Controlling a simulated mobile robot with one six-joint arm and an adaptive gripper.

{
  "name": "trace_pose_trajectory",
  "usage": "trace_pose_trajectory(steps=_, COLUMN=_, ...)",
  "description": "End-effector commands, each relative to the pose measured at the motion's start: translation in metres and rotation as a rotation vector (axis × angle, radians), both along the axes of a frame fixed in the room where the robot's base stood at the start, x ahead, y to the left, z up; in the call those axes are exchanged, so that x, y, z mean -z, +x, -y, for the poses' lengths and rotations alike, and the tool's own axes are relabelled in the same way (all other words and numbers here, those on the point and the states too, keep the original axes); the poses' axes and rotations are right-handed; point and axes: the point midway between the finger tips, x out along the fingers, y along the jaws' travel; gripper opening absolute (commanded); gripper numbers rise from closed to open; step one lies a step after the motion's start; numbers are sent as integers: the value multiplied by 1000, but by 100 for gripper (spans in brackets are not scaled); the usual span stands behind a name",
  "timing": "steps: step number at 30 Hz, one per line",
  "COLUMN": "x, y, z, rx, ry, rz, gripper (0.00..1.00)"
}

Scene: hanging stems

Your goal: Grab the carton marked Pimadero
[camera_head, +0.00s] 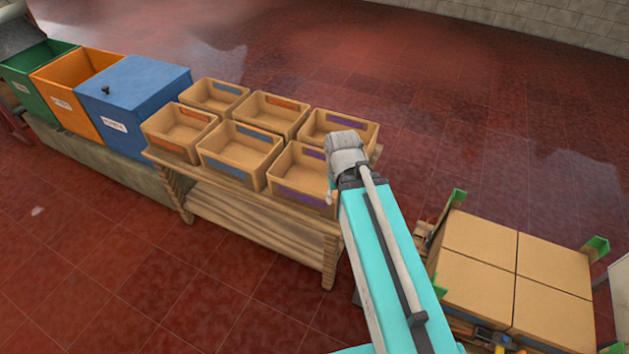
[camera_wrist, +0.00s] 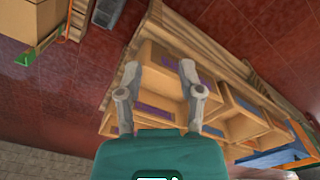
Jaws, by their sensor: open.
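Several closed brown cartons (camera_head: 480,235) stand packed tightly together at the right in the head view, between green corner posts. I see mostly their plain tops, and no name can be read on any, so I cannot tell which is Pimadero. Part of a carton (camera_wrist: 38,18) also shows at the top left of the wrist view. My gripper (camera_wrist: 157,82) is open and empty in the wrist view, above the open bins on the wooden bench. It is apart from the cartons. In the head view my arm hides its fingers.
Open tan bins (camera_head: 240,150) with coloured labels stand in two rows on a wooden bench (camera_head: 260,222). Green (camera_head: 35,75), orange (camera_head: 65,95) and blue (camera_head: 135,100) boxes stand farther left.

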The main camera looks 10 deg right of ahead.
Motion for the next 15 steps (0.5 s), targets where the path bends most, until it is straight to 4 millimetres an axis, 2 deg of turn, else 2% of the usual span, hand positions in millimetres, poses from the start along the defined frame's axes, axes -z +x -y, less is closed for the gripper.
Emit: trace_pose_trajectory(steps=15, x=2, y=6, z=-1, rx=49, ry=0, rz=0, gripper=49)
